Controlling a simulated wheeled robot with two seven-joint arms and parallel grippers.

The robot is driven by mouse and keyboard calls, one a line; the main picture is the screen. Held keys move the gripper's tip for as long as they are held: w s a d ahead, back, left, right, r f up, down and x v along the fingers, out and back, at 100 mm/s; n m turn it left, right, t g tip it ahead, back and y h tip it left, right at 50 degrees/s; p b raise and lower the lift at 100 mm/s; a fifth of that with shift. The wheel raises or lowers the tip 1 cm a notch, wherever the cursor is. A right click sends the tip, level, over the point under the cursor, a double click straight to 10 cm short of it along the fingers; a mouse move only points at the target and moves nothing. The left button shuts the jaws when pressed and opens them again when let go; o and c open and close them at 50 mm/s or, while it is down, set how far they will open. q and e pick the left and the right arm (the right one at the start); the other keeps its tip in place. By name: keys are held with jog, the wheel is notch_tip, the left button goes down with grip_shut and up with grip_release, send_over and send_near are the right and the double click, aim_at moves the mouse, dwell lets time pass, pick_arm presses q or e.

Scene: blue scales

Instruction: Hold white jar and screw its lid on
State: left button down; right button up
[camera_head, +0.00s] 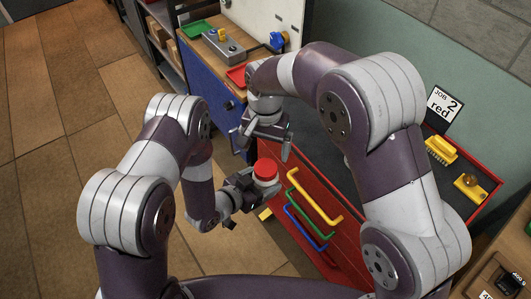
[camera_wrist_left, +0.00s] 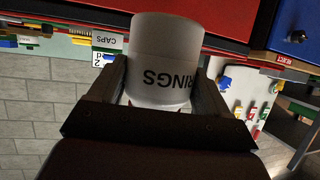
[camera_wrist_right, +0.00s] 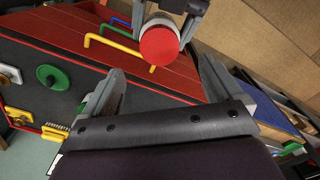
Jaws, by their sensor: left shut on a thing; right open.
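The white jar (camera_head: 266,183) stands about upright in my left gripper (camera_head: 255,184), with a red lid (camera_head: 265,168) on top. In the left wrist view the jar (camera_wrist_left: 160,65) sits between the fingers, with the upside-down letters "RINGS" on its side. The right wrist view looks down on the round red lid (camera_wrist_right: 159,46); I cannot tell how tightly it sits. My right gripper (camera_head: 266,143) is open and empty, above the lid and apart from it. In the right wrist view its spread fingers (camera_wrist_right: 160,85) have the lid ahead, between and beyond the tips.
A red drawer front with yellow (camera_head: 315,198), green and blue handles is just right of the jar. A blue cabinet (camera_head: 210,92) with trays and a grey box (camera_head: 223,47) stands behind. A "JOB 2 red" card (camera_head: 443,105) stands at right. Open floor lies left.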

dwell(0.5)
pick_arm(q)
jog(key=shift+w+a, duration=0.1)
jog(key=shift+w, duration=0.05)
pick_arm(e)
jog(key=s+d+r+m, duration=0.2)
jog(key=d+r+m, duration=0.15)
jog(key=d, duration=1.15)
pick_arm(q)
jog(key=shift+d, duration=0.3)
jog(key=shift+s+a+r, duration=0.1)
jog(key=shift+s+a, duration=0.1)
jog(key=shift+s, duration=0.05)
jog(key=shift+a, duration=0.1)
jog(key=shift+w, duration=0.2)
pick_arm(e)
jog(key=s+d+f+n, duration=0.2)
jog(key=s+d+n, duration=0.1)
jog(key=s, duration=0.3)
jog(key=s+d+f+n+t, duration=0.1)
jog(key=s+d+n, duration=0.2)
jog(key=s, duration=0.3)
jog(key=shift+d+f+n, duration=0.35)
